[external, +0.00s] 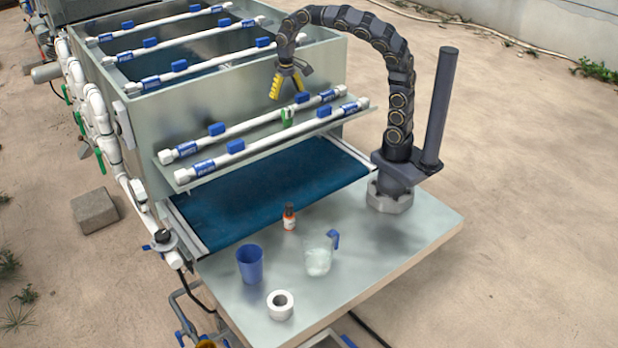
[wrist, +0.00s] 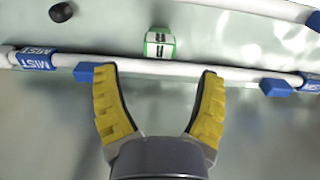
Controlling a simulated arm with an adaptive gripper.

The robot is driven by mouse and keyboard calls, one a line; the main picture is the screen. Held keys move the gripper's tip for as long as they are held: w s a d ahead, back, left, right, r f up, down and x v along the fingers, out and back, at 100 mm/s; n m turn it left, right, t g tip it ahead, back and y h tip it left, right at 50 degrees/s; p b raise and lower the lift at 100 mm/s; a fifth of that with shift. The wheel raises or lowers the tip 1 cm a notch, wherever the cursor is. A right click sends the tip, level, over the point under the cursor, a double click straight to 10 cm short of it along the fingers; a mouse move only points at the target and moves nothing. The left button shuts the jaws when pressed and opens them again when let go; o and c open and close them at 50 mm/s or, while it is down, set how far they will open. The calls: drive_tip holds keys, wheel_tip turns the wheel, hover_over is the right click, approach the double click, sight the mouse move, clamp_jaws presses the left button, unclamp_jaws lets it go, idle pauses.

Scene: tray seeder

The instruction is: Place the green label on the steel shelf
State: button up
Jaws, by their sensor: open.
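The green label (external: 288,117) appears as a small green piece on the steel shelf (external: 262,132), between the two white pipes that run along it. In the wrist view the label (wrist: 159,44) is green and white with dark lettering, close beside a white pipe. My gripper (external: 289,86) is open and empty, with its yellow fingers pointing down above the shelf. In the wrist view the gripper (wrist: 158,72) has its fingertips wide apart, with the label beyond them and roughly centred. The fingers appear apart from the label.
White pipes (external: 215,163) with blue clips and MIST bands run along the shelf. A blue belt (external: 260,195) lies below. The front table holds a blue cup (external: 250,264), a clear jug (external: 318,256), a small orange bottle (external: 289,217) and a white roll (external: 280,304).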

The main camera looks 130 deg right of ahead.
sight(288, 108)
drive_tip(key=shift+r, duration=1.95)
